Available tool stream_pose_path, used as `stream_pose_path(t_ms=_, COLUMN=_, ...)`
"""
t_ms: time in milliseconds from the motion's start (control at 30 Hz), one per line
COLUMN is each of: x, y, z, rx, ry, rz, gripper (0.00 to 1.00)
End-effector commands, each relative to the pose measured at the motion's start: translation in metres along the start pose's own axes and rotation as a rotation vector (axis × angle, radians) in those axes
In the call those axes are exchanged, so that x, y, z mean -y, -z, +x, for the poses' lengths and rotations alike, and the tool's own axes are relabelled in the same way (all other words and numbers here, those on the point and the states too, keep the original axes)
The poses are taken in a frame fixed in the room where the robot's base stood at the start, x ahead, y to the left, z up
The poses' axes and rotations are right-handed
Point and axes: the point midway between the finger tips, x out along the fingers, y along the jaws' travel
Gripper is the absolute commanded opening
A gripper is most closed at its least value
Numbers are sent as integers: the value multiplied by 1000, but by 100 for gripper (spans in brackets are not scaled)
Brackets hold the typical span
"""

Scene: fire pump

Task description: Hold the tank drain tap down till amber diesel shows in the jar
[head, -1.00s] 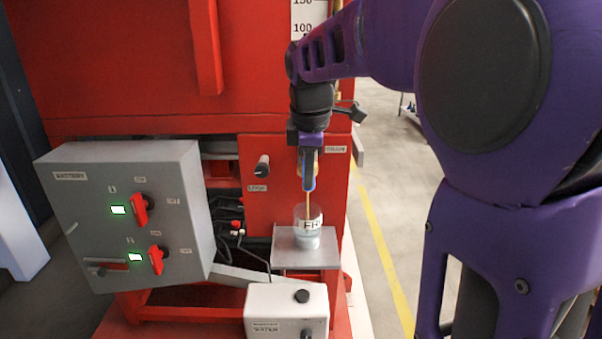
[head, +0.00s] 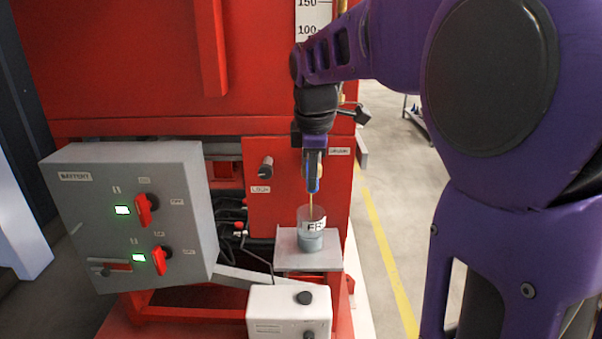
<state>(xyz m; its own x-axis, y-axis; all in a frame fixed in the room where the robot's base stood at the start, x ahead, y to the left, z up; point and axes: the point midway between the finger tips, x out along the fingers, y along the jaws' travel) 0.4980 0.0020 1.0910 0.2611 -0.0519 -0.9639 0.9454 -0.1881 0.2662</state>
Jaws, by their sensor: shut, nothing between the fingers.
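The clear jar (head: 311,232) with a white label stands upright on a small grey shelf (head: 290,258) at the front of the red tank. A thin amber-tan stream (head: 311,204) runs down into it from under my gripper. The lower part of the jar looks grey-blue; I cannot make out any amber layer in it. My gripper (head: 313,186) is shut with nothing in it, pointing down right above the jar. The drain tap is hidden behind the gripper, beside the small label (head: 340,151) on the red panel.
A grey battery box (head: 130,215) with red switches and green lights is at left. A white box (head: 288,311) stands in front below the shelf. A knob (head: 266,167) marked by a label sticks out left of my gripper. Open floor with a yellow line lies at right.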

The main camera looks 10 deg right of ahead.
Motion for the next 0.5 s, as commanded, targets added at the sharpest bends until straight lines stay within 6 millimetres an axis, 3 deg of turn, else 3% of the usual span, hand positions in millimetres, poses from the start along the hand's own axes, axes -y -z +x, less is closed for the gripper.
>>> stream_pose_path(t_ms=500, x=-4, y=0, z=-15, rx=0, ry=0, rz=0, gripper=0)
